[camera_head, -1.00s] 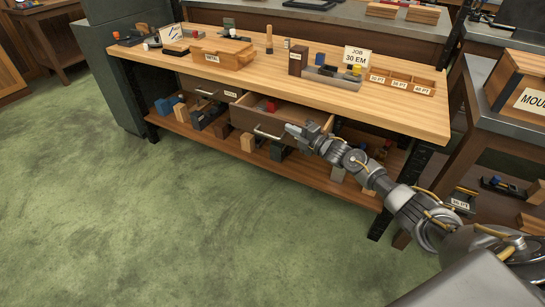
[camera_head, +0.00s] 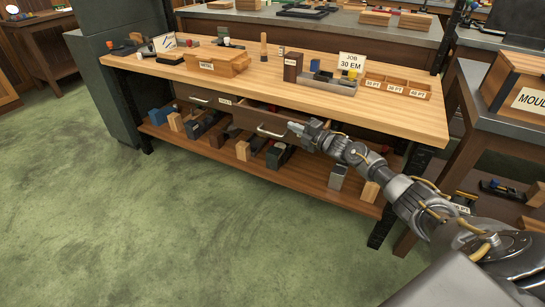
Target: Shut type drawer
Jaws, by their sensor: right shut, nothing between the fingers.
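The type drawer (camera_head: 245,116) is the brown wooden drawer under the workbench top, with a pale bar handle (camera_head: 271,132). It stands out a little from the bench, and a narrow strip of its inside shows above the front. My right gripper (camera_head: 294,127) is shut and empty at the right end of the drawer front, close to or touching it; I cannot tell which. My left gripper is not in view.
A labelled second drawer (camera_head: 200,99) to the left looks closed. The workbench top (camera_head: 330,105) holds a wooden box, a job card and small trays. Several blocks stand on the lower shelf (camera_head: 310,183). The green floor in front is clear.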

